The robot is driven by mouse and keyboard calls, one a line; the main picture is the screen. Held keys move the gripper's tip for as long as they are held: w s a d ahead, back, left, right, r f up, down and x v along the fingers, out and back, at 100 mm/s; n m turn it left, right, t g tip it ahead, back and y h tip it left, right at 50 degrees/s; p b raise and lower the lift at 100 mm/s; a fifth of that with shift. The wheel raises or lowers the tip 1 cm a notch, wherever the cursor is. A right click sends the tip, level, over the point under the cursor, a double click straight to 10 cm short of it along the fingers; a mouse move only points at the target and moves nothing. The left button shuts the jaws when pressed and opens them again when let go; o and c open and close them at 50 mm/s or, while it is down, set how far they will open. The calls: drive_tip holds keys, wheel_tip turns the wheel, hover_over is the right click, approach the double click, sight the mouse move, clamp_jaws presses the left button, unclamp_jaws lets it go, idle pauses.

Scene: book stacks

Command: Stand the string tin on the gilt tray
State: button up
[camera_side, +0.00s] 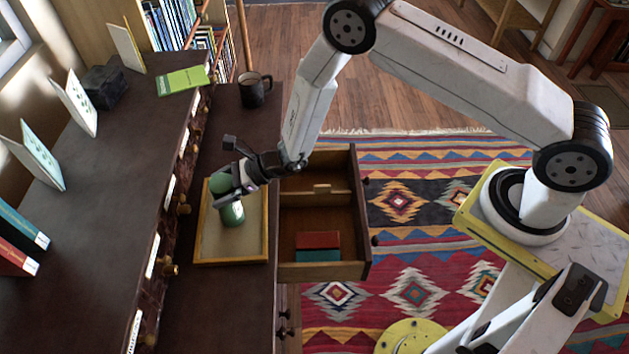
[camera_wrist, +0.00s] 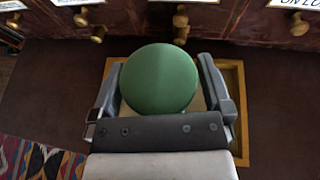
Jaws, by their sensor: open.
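The string tin is a green, rounded cylinder (camera_side: 231,212) at the gilt tray in the side view. It also shows from above as a green disc (camera_wrist: 159,84) in the wrist view. The gilt tray (camera_side: 263,237) has a gold rim and a pale floor and lies on the dark desk; its rim shows in the wrist view (camera_wrist: 242,130). The tin appears upright on the tray's floor, though its base is partly hard to see. My gripper (camera_side: 236,188) is open, with one finger on each side of the tin. Whether the fingers touch it I cannot tell.
An open drawer (camera_side: 318,222) right of the tray holds a red and teal book (camera_side: 318,246). A dark mug (camera_side: 254,90) stands farther back on the desk. A raised shelf (camera_side: 100,190) with small knobs runs along the left, bearing cards, books and a green booklet (camera_side: 183,80).

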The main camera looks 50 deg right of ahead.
drive_tip(key=v, duration=1.2)
drive_tip(key=shift+r, duration=0.2)
idle(0.4)
drive_tip(key=s+d+r+n+g+h, duration=0.1)
drive_tip(key=s+r+n+g+h, duration=0.1)
drive_tip(key=s+r+n+g, duration=0.3)
drive_tip(key=s+d+r+n+g+h, duration=0.1)
drive_tip(key=s+d+n+g, duration=0.15)
drive_tip(key=s+n, duration=0.45)
drive_tip(key=s+d+r+n+t+h, duration=0.1)
drive_tip(key=s+d+r+n+h, duration=0.1)
drive_tip(key=d+r+n+h, duration=0.1)
drive_tip(key=s+d+r+n+t+h, duration=0.1)
drive_tip(key=d+r+n+h, duration=0.3)
drive_tip(key=d+n, duration=0.4)
drive_tip(key=shift+s+d+n+h, duration=0.25)
drive_tip(key=shift+s+n+h, duration=0.25)
drive_tip(key=shift+n, duration=0.5)
